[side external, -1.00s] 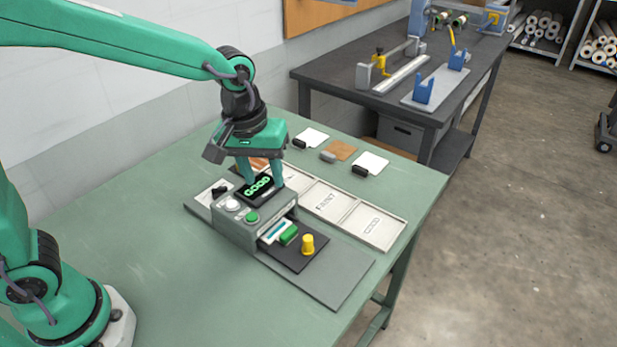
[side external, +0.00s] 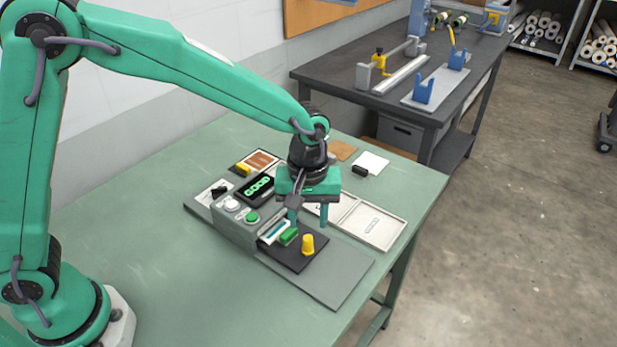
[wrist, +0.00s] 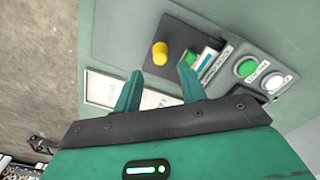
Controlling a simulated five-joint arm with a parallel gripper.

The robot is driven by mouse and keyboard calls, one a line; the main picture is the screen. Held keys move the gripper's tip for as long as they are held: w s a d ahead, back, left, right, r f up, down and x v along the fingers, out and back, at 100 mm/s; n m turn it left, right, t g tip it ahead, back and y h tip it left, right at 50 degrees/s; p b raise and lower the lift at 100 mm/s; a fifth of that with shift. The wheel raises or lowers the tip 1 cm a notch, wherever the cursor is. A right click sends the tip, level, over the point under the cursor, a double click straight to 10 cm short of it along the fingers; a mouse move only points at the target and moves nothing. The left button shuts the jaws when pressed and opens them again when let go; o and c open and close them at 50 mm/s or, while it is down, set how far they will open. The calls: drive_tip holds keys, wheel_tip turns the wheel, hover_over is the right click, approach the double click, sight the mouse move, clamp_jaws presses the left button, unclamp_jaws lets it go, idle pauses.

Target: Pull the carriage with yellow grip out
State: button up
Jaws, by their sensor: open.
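The carriage (side external: 297,262) is a dark plate that sticks out of the front of the grey press (side external: 233,226). Its yellow grip (side external: 308,244) stands upright near the outer end. A green block (side external: 288,237) and a pale sample with a blue-green stripe lie on the carriage between grip and press. My gripper (side external: 308,223) is open and empty, pointing down, above and a little behind the carriage. In the wrist view the yellow grip (wrist: 160,53) shows just beyond the gap between my fingertips (wrist: 160,72), apart from both fingers.
The press has a display (side external: 257,187) reading GOOD, a white button (side external: 231,205) and a green button (side external: 252,217). Labelled trays (side external: 372,228) lie behind the carriage. The grey base plate (side external: 335,283) in front of the carriage is clear. Sample cards (side external: 373,162) lie at the back.

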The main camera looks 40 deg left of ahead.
sight(308, 238)
drive_tip(key=shift+f, duration=3.7)
clamp_jaws()
